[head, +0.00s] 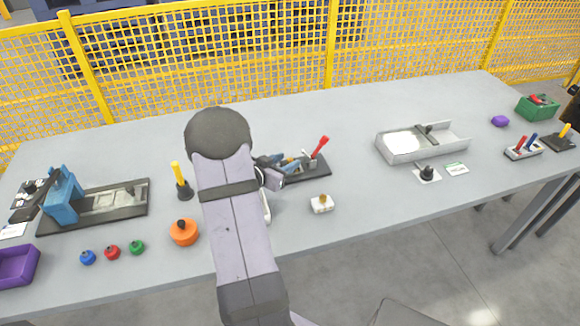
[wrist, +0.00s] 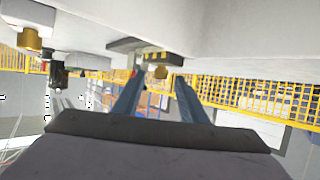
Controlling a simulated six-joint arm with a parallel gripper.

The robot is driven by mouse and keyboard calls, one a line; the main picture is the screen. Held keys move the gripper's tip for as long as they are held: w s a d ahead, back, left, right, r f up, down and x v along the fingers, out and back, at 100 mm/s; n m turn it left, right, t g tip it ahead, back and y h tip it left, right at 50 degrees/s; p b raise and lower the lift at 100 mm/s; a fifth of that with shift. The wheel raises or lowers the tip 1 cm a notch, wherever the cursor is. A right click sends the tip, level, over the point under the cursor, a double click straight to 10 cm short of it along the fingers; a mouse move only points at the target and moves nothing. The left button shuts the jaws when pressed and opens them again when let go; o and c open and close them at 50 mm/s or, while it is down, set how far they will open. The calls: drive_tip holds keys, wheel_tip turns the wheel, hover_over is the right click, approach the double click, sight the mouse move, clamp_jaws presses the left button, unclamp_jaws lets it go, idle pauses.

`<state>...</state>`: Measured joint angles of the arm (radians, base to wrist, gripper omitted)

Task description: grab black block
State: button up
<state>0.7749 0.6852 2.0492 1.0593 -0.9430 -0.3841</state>
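My gripper (wrist: 159,76) shows in the wrist view with two blue-grey fingers spread apart and nothing visibly held between them. In the head view my arm hides most of the gripper, above the middle of the table. No single black block stands out clearly. A small black piece (head: 427,172) stands on a white card at the right, and a dark piece (head: 426,131) lies across the grey tray (head: 440,153).
A black fixture with a red-handled tool (head: 318,150) is right beside my arm. A white block with a gold top (head: 321,204) and an orange round part (head: 184,232) flank the arm. A blue clamp fixture (head: 64,195) stands left. Table (head: 370,215) is clear at front right.

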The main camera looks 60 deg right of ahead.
sight(289, 160)
drive_tip(key=shift+x, duration=1.55)
clamp_jaws()
drive_tip(key=shift+r, duration=0.1)
drive_tip(key=shift+r, duration=0.2)
drive_tip(key=shift+w+a+r, duration=0.1)
drive_tip(key=shift+a+r, duration=0.05)
drive_tip(key=shift+r, duration=0.05)
drive_tip(key=a+b, duration=0.1)
drive_tip(key=a, duration=0.2)
drive_tip(key=shift+w+a, duration=0.15)
drive_tip(key=shift+a, duration=0.1)
wheel_tip(289, 160, up, 14)
drive_tip(key=p, duration=0.1)
drive_tip(key=shift+p, duration=0.4)
